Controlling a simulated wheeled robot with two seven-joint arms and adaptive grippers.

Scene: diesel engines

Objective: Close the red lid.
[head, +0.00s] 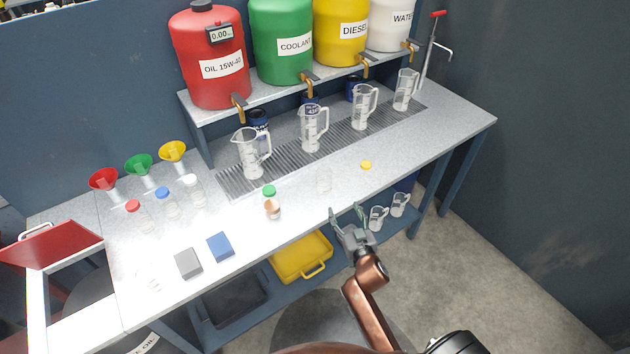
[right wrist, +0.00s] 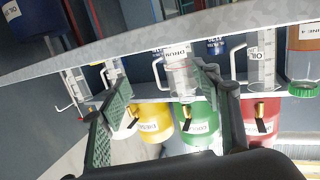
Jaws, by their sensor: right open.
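The red lid (head: 52,243) is a flat red panel with a pale handle at the far left of the head view. It stands raised and tilted above a white-framed opening (head: 38,300) at the bench's left end. The left edge of the lid is cut off by the picture. My right gripper (head: 347,210) is open and empty by the bench's front edge, far to the right of the lid. Its two fingers also show apart in the right wrist view (right wrist: 160,88), where the lid does not show. My left gripper is not in view.
The bench (head: 240,270) holds funnels, small bottles, a grey block (head: 188,263), a blue block (head: 220,247) and several clear jugs. Large coloured tanks stand on a shelf behind. A yellow tray (head: 302,257) lies on the lower shelf. Floor at right is clear.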

